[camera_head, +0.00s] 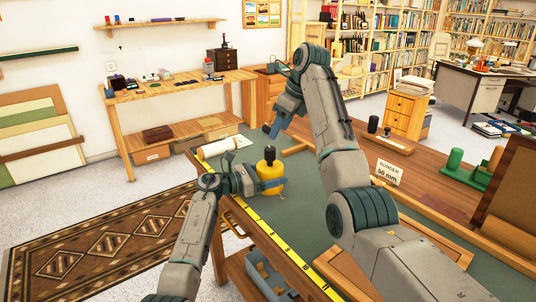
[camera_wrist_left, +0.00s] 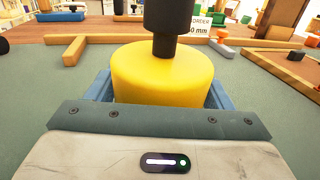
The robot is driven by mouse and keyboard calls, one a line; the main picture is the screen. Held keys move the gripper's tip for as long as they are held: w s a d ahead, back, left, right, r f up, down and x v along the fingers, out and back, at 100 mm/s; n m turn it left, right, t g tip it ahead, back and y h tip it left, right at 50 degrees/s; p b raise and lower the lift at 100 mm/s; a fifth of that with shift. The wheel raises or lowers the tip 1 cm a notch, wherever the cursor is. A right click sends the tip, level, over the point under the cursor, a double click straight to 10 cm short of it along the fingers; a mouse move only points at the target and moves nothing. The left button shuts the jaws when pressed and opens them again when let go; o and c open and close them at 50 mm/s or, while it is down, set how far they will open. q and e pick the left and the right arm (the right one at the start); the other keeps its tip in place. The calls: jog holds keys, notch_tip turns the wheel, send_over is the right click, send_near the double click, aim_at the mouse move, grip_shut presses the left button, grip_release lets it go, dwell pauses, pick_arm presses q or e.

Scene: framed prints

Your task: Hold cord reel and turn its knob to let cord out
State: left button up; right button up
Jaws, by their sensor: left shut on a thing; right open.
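The yellow cord reel (camera_head: 271,171) stands upright on the green mat of the workbench, near its left edge. Its black knob (camera_head: 270,154) sticks up from the top. My left gripper (camera_head: 272,184) is shut around the reel's yellow body from the left. In the left wrist view the reel (camera_wrist_left: 163,75) sits between the blue fingers, and the knob (camera_wrist_left: 171,30) rises out of the top of the picture. My right gripper (camera_head: 272,129) is open and empty, above and beyond the reel, apart from the knob. No let-out cord can be made out.
A yellow measuring tape (camera_head: 262,225) runs along the bench's left edge. A white paper roll (camera_head: 222,147) lies beyond the reel. Open mat lies right of the reel.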

aim_at(271, 148)
jog(key=x, duration=1)
jog(key=shift+a+f, duration=0.15)
jog(key=shift+f, duration=0.25)
jog(key=c, duration=1)
jog(key=shift+n, duration=0.3)
jog(key=shift+s+n+g, duration=0.1)
jog(key=shift+n+g, duration=0.5)
jog(key=shift+n, duration=0.8)
jog(key=shift+s+n+g, duration=0.1)
jog(key=shift+n+g, duration=0.5)
jog(key=shift+n, duration=0.8)
jog(key=shift+y, duration=0.3)
jog(key=o, duration=1)
